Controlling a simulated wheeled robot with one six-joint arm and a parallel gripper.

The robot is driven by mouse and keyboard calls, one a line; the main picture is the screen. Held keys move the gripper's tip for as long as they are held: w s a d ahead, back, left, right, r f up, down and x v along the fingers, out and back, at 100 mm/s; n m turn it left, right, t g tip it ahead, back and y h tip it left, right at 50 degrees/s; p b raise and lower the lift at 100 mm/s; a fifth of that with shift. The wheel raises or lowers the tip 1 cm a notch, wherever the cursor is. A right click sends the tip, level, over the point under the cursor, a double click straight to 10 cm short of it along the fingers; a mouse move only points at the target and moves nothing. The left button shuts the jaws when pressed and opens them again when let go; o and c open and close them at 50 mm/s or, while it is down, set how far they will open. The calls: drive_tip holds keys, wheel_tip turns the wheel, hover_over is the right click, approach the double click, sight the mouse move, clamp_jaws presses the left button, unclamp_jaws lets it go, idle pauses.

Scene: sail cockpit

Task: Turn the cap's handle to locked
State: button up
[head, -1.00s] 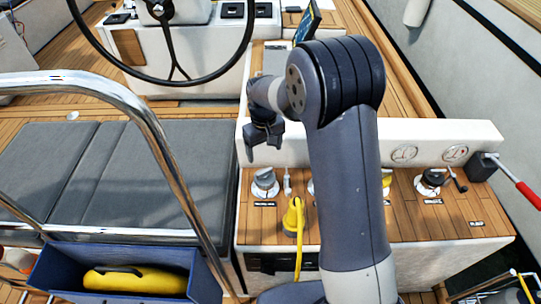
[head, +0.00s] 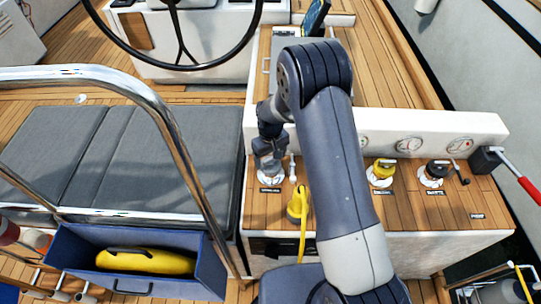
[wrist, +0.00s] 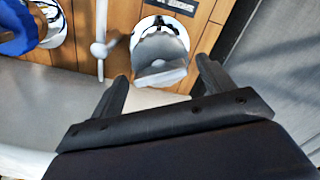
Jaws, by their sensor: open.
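A grey cap (wrist: 160,48) with a flat raised handle sits in a round chrome plate on the teak console top. In the head view the cap's plate (head: 270,180) is the leftmost in the row, largely hidden under my gripper. My gripper (head: 268,156) is low above it, pointing down. In the wrist view my gripper (wrist: 161,76) is open, with one finger on each side of the handle's near edge. Whether the fingers touch it cannot be told. The label (wrist: 172,5) beside the cap is too blurred to read.
A white lever (wrist: 100,48) stands close beside the cap, and a blue-topped fitting (wrist: 18,30) lies beyond it. A yellow plug with cord (head: 297,205), a yellow-handled fitting (head: 382,170) and a black crank fitting (head: 436,170) share the console (head: 440,208). A steel rail (head: 160,115) arches at left.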

drive_tip(key=shift+c, duration=0.5)
drive_tip(key=c, duration=0.9)
drive_tip(key=b, duration=0.1)
drive_tip(key=m+b, duration=0.1)
drive_tip(key=shift+f+b, duration=0.25)
drive_tip(key=shift+b, duration=0.1)
drive_tip(key=shift+r+m+b, duration=0.2)
drive_tip(key=shift+m+b, duration=0.65)
drive_tip(key=shift+m, duration=0.35)
drive_tip(key=o, duration=1)
drive_tip(key=shift+r, duration=0.15)
